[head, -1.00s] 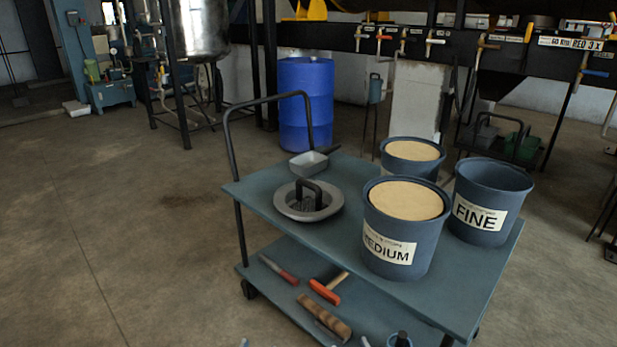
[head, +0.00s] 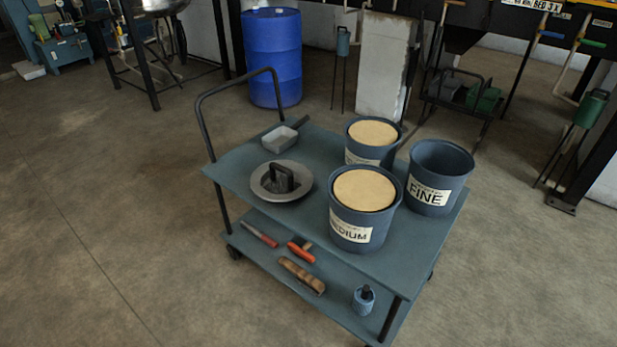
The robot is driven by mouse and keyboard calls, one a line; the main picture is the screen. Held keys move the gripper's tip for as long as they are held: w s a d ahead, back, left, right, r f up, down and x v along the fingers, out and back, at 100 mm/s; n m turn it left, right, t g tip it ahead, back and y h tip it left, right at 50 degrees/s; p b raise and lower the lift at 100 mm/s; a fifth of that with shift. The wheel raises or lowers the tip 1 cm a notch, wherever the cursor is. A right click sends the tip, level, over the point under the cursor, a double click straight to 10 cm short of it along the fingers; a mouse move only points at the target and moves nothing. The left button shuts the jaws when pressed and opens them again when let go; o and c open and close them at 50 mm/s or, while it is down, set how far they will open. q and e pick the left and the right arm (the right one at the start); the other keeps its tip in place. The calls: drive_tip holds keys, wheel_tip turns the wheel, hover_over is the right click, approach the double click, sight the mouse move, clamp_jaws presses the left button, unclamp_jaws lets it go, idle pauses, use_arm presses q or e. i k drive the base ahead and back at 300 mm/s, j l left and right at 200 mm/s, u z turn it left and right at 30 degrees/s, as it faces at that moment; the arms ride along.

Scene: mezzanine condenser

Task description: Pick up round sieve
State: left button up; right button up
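A round grey dish-like thing with a wide pale rim (head: 268,194) and a dark arched handle rests on the left part of the cart's upper shelf. It looks like the round sieve, but I cannot make out a mesh. It sits between a small grey scoop and the bucket marked MEDIUM, apart from both. Neither of my grippers shows in the head view.
The blue-grey cart (head: 237,173) also carries the scoop (head: 280,138), the MEDIUM bucket (head: 350,225), another filled bucket (head: 372,140) and an empty-looking FINE bucket (head: 440,178). Tools lie on the lower shelf (head: 330,303). A blue drum (head: 272,60) stands behind. The floor at left is clear.

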sight(276, 180)
drive_tip(key=i+j+z, duration=0.15)
drive_tip(key=j+z, duration=0.2)
drive_tip(key=i+j+z, duration=0.1)
drive_tip(key=j+z, duration=0.6)
drive_tip(key=j, duration=0.2)
